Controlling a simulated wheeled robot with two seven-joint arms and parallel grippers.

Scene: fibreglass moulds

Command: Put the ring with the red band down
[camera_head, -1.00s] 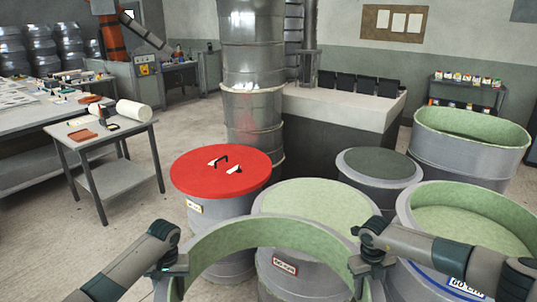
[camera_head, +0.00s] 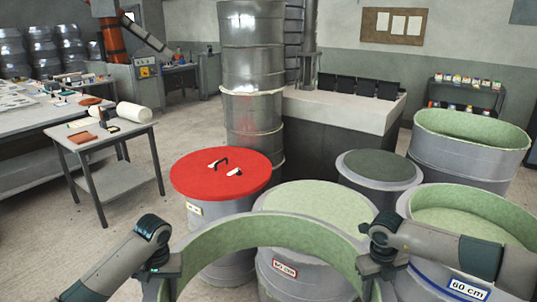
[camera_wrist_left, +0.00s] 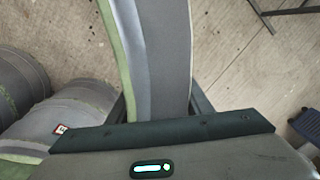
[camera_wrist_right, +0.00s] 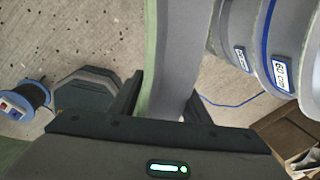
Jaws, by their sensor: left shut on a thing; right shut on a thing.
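A large ring (camera_head: 265,229), pale green inside and grey outside, is held between my two grippers, close to my body. No red band shows on the part of it in view; its near part is below the frame. My left gripper (camera_head: 163,264) is shut on its left wall, and the wall also shows between the fingers in the left wrist view (camera_wrist_left: 160,65). My right gripper (camera_head: 380,262) is shut on its right wall, which also shows in the right wrist view (camera_wrist_right: 170,60). I cannot tell what is directly under the ring.
Beyond the ring stand a mould with a red-framed label (camera_head: 284,270), a red-lidded drum (camera_head: 220,174), a dark-topped drum (camera_head: 378,168) and a blue-banded mould labelled 60 cm (camera_head: 468,289). A cable reel (camera_wrist_right: 24,105) lies on the floor. Open floor (camera_head: 120,235) is at left.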

